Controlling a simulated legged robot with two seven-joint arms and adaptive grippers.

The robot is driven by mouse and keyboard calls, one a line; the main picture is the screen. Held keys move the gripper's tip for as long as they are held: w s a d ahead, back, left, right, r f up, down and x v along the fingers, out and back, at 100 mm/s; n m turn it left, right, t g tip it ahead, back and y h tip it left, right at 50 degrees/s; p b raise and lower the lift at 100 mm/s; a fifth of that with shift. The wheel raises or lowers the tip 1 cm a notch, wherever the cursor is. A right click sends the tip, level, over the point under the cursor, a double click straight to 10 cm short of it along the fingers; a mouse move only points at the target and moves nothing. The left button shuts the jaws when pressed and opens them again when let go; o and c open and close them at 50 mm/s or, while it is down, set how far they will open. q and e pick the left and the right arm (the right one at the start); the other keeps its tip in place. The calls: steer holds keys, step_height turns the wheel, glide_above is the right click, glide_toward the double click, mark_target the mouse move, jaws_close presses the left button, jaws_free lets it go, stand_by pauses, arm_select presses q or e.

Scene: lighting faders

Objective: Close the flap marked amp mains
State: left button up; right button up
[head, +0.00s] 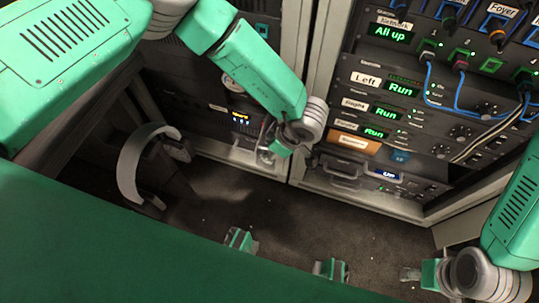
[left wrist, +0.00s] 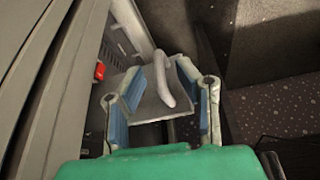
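A grey flap (left wrist: 150,106) with a pale bar handle (left wrist: 186,84) sticks out from the rack front in the left wrist view, so it stands open. No amp mains marking on it is readable. My left gripper (left wrist: 171,62) is open, its two blue-padded fingers on either side of the flap and handle; whether they touch it I cannot tell. In the head view the left gripper (head: 273,150) is low at the left rack and largely hides the flap. My right gripper (head: 412,273) is at the lower right, away from the racks; its finger gap is not clear.
A small red part (left wrist: 100,71) sits on the rack front beside the flap. The right rack holds several units with green displays (head: 390,33) and blue cables (head: 428,80). A grey curved headband-like thing (head: 130,160) is at left.

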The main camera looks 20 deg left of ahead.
arm_select(q)
steer(key=shift+w+a+f, duration=0.1)
steer(key=shift+f, duration=0.65)
steer(key=shift+a, duration=0.1)
steer(key=shift+c, duration=0.8)
jaws_close()
steer(key=shift+a, duration=0.1)
